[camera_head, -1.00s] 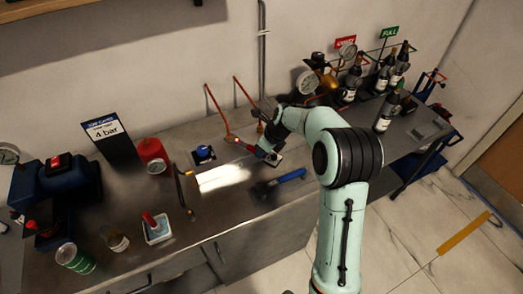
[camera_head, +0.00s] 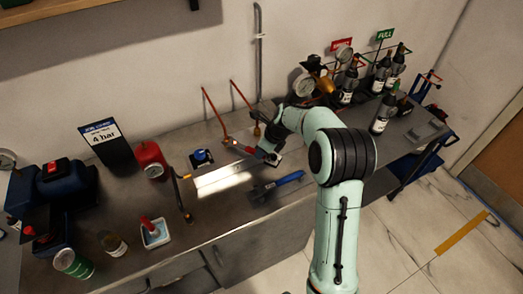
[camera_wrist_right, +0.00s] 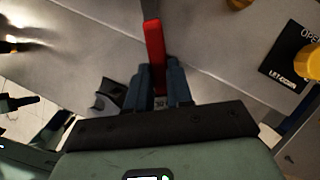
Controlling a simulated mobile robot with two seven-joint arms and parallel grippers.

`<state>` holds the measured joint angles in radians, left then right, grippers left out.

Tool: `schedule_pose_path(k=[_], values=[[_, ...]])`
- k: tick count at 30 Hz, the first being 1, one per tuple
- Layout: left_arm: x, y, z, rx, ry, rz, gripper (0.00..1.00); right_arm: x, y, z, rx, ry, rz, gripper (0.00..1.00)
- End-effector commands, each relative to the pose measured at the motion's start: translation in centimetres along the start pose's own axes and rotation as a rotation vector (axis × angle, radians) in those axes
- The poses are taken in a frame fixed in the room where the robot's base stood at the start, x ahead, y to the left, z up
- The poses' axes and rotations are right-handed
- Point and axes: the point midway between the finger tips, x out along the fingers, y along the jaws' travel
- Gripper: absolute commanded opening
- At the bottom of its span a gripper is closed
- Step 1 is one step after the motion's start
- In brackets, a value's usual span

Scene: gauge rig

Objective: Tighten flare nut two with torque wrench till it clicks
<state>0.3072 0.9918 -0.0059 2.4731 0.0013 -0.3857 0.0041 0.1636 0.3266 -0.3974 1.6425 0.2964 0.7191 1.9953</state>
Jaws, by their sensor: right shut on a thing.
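My right gripper (camera_head: 268,156) is shut on a red-handled tool (camera_head: 243,148), which looks like the torque wrench. In the right wrist view the red handle (camera_wrist_right: 154,45) stands between the two fingers (camera_wrist_right: 160,88) and points away from the palm. In the head view the tool's far end lies near the lower ends of two copper pipes (camera_head: 214,112) (camera_head: 240,95). Brass fittings show there, but which is flare nut two, and whether the tool is seated on a nut, I cannot tell. My left gripper is in neither view.
A blue-handled tool (camera_head: 278,184) lies on the bench in front of the gripper. Bottles (camera_head: 383,112) stand at the right.

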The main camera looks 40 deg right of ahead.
Motion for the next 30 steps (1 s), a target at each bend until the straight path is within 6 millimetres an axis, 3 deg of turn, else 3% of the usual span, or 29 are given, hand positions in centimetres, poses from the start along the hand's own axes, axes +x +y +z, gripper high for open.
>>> schedule_pose_path(k=[30], values=[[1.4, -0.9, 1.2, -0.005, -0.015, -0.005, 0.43, -1.6, -0.1, -3.8, 0.001, -0.001, -0.002, 0.0]])
